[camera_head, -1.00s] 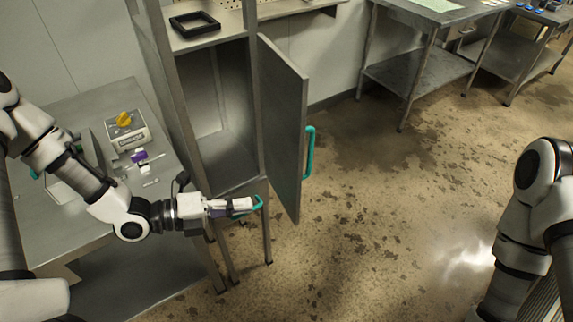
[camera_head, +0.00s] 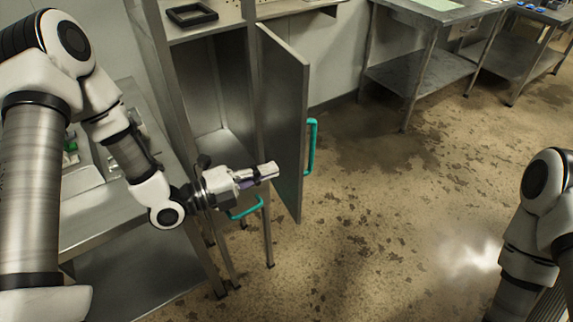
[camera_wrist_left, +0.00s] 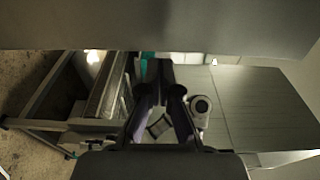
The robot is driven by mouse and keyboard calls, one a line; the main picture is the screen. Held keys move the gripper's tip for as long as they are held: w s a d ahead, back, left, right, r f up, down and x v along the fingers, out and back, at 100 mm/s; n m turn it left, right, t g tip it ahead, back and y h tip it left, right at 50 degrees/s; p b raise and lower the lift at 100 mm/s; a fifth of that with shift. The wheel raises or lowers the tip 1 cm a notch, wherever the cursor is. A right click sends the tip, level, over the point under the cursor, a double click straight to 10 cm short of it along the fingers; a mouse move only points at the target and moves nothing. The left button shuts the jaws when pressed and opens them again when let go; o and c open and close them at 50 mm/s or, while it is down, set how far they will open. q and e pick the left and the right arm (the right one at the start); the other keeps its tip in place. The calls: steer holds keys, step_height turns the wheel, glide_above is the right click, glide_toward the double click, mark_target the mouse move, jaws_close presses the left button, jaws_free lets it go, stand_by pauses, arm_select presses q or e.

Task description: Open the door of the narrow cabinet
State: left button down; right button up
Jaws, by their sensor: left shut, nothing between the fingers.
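The narrow cabinet (camera_head: 172,88) is a tall grey metal unit with its front open. Its door (camera_head: 283,130) stands swung well out to the right, with a teal handle (camera_head: 311,147) on the outer face. My left gripper (camera_head: 272,171) is shut and empty, in front of the opening and close to the inner side of the door; contact cannot be told. In the left wrist view its fingers (camera_wrist_left: 165,95) are together, and a broad grey surface fills the top. A second teal handle (camera_head: 247,208) shows below the gripper. My right gripper is out of view; only the right arm shows.
A metal table (camera_head: 95,215) stands left of the cabinet, partly behind my left arm. A black frame (camera_head: 192,15) lies on the cabinet's upper shelf. Floor (camera_head: 400,220) right of the door is clear. Another steel table (camera_head: 425,65) stands at the back.

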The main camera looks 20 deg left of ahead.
mark_target(298, 160)
arm_select(q)
steer(key=x, duration=0.4)
steer(key=shift+w+d+p, duration=0.25)
steer(key=shift+d+p, duration=0.05)
steer(key=shift+p, duration=0.1)
